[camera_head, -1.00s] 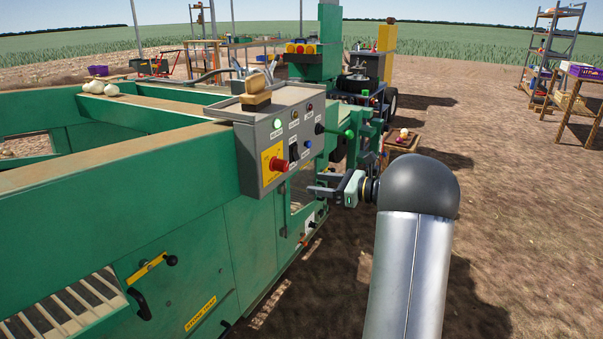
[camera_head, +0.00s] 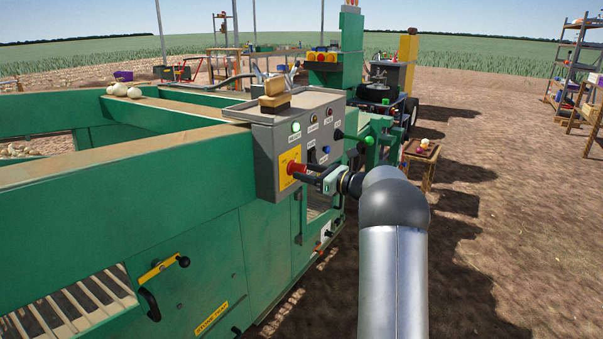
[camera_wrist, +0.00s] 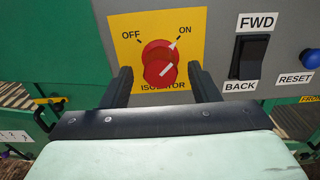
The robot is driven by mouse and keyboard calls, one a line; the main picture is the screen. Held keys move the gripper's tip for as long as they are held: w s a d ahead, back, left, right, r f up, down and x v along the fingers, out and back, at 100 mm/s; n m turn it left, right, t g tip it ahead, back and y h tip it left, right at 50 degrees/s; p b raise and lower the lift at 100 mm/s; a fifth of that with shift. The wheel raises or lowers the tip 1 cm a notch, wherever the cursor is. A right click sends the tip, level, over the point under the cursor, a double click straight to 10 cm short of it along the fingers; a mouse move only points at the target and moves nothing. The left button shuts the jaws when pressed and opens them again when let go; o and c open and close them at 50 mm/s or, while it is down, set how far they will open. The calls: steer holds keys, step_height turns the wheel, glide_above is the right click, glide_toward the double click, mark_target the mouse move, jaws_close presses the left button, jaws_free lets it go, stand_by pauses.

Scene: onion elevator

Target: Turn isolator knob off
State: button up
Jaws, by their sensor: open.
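The red isolator knob (camera_wrist: 160,68) sits on a yellow plate (camera_wrist: 198,22) marked OFF and ON in the wrist view. Its white mark points up and right, towards ON. In the head view the knob (camera_head: 294,167) is on the grey control box (camera_head: 265,150). My gripper (camera_wrist: 160,78) is open, with one dark finger on each side of the knob's lower part. I cannot tell whether either finger touches it. In the head view my gripper (camera_head: 310,172) reaches the box front from the right and partly hides it.
A black FWD/BACK rocker switch (camera_wrist: 248,56) is close right of the gripper, with a blue RESET button (camera_wrist: 310,58) further right. A green lamp (camera_head: 295,127) is above the knob. A wooden-handled brush (camera_head: 271,97) lies on the box top. Bare soil lies to the right.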

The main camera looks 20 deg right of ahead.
steer(key=shift+x, duration=1.3)
steer(key=c, duration=1)
steer(key=shift+o, duration=0.2)
